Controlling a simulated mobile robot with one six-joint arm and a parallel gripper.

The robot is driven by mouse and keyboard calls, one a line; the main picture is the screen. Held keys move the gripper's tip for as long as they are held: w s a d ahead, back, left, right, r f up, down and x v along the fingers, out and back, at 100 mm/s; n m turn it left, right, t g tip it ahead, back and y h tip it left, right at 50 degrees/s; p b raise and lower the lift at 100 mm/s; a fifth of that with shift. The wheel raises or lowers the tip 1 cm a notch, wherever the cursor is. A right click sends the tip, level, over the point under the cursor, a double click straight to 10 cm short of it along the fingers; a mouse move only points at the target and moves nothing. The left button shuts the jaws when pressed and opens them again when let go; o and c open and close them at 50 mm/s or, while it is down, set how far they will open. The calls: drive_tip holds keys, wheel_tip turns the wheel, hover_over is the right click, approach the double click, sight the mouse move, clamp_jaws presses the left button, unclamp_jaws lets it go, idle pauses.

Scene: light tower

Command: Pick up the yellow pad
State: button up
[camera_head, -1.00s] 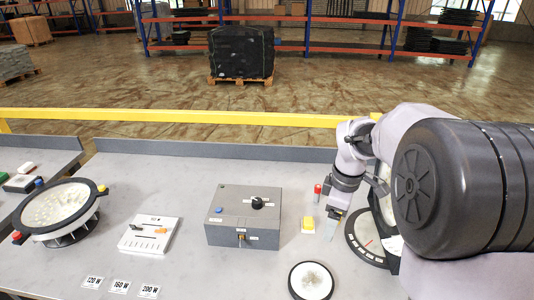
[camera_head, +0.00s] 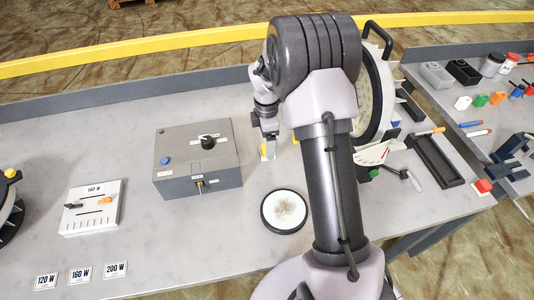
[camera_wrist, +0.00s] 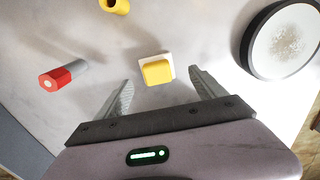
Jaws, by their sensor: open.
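The yellow pad (camera_wrist: 157,71) is a small yellow block on a white square base, lying on the grey table (camera_wrist: 205,25). In the wrist view it sits just beyond and between the open fingertips of my gripper (camera_wrist: 160,88), with nothing held. In the head view the pad (camera_head: 264,151) shows only partly, beside my gripper (camera_head: 270,136), which hides some of it.
A red-tipped cylinder (camera_wrist: 62,76) lies left of the pad in the wrist view, and a yellow piece (camera_wrist: 115,5) is at the top. A round white disc (camera_head: 284,211) and a grey control box (camera_head: 196,160) stand nearby.

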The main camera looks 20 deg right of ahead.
drive_tip(key=f, duration=0.1)
drive_tip(key=f+b, duration=0.1)
drive_tip(key=f, duration=0.2)
drive_tip(key=shift+w+d+f, duration=0.1)
drive_tip(key=shift+w+d, duration=0.05)
drive_tip(key=shift+w, duration=0.1)
drive_tip(key=shift+c, duration=0.9)
drive_tip(key=c, duration=1.3)
wheel_tip(320, 180, up, 4)
drive_tip(key=shift+r+p, duration=0.2)
drive_tip(key=shift+p, duration=0.8)
drive_tip(key=s, duration=0.5)
drive_tip(key=s+p, duration=0.1)
drive_tip(key=s, duration=0.4)
drive_tip(key=s+r+p, duration=0.1)
drive_tip(key=s, duration=0.5)
drive_tip(key=shift+d, duration=0.1)
